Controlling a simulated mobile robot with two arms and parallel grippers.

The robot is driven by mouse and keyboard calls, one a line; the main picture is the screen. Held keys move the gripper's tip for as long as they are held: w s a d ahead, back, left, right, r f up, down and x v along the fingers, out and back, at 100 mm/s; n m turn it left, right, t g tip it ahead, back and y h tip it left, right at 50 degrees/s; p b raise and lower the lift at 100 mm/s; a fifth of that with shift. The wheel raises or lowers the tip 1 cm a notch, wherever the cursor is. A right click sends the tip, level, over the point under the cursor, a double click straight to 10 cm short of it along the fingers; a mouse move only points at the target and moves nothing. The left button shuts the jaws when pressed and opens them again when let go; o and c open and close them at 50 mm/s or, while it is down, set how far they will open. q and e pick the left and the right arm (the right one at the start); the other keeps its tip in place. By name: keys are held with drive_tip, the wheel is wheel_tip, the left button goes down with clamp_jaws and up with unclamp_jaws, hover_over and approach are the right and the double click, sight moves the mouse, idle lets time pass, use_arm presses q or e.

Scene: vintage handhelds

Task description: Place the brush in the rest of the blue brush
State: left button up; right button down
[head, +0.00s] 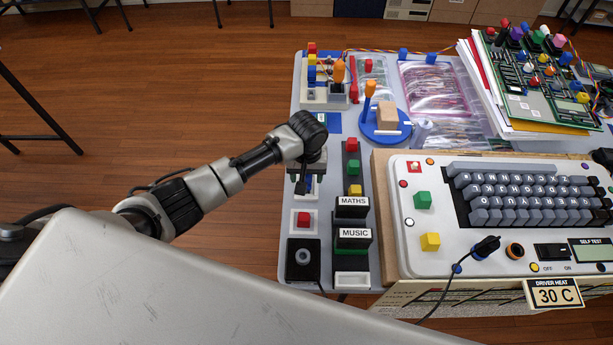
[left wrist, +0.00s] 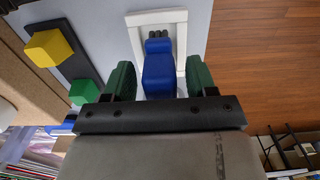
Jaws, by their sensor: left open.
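My left gripper (head: 303,178) is open above a blue block-shaped piece in a white frame, near the table's left edge. In the left wrist view the green-padded fingers (left wrist: 158,82) stand on either side of the blue piece (left wrist: 158,68), with gaps; the white frame (left wrist: 182,40) is around it. A round blue stand (head: 384,133) holds a wooden block (head: 387,115) and an upright orange-topped piece (head: 370,89). Another orange-topped piece (head: 339,71) stands on a white holder behind. My right gripper is out of view.
A black strip with MATHS (head: 352,206) and MUSIC (head: 354,237) blocks runs just right of my gripper. A large keyboard console (head: 500,215) fills the right side. Bagged parts (head: 440,85) and a circuit board (head: 540,85) lie behind. Open floor is left of the table.

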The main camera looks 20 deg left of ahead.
use_arm(q)
wheel_tip(320, 180, up, 10)
drive_tip(key=shift+r, duration=0.15)
idle(0.6)
drive_tip(key=shift+s, duration=0.1)
